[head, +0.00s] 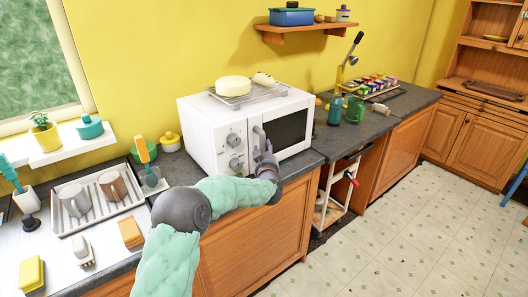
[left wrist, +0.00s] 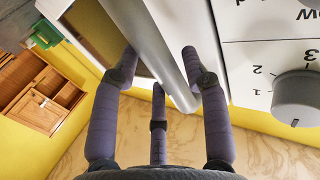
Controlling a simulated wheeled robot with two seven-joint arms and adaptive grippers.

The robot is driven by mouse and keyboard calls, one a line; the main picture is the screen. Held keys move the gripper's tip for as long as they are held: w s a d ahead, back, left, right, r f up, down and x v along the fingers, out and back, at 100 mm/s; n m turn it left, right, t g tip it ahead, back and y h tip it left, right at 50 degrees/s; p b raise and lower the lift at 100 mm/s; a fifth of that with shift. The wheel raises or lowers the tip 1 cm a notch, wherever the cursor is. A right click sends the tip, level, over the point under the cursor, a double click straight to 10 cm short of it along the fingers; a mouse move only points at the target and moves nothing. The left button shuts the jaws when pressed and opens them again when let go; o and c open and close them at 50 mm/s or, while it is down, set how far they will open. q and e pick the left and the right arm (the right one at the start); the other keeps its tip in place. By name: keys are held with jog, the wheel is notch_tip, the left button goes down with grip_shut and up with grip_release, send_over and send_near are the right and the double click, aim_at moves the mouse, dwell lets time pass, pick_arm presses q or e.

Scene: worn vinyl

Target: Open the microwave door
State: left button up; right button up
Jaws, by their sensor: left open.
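The white microwave (head: 213,125) stands on the dark counter, its dark-windowed door (head: 288,131) looking shut. Its light grey handle (left wrist: 165,55) runs upright along the door edge beside the knobs. My left gripper (head: 264,155) is at the front of the microwave, at the handle. In the left wrist view my left gripper (left wrist: 160,66) is open, with purple-grey fingers on both sides of the handle. I cannot tell whether any finger touches it. A control knob (left wrist: 296,95) is close to the right finger. The lower handle is partly hidden by the fingers in the head view. My right gripper is not in view.
A dish tray (head: 97,208) with mugs is to the left. A green mug (head: 355,109) and a teal bottle (head: 335,110) stand to the right. Floor (head: 400,220) in front is clear.

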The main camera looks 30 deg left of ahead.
pick_arm(q)
jog(key=shift+w+a, duration=0.35)
jog(key=shift+w, duration=0.15)
grip_shut()
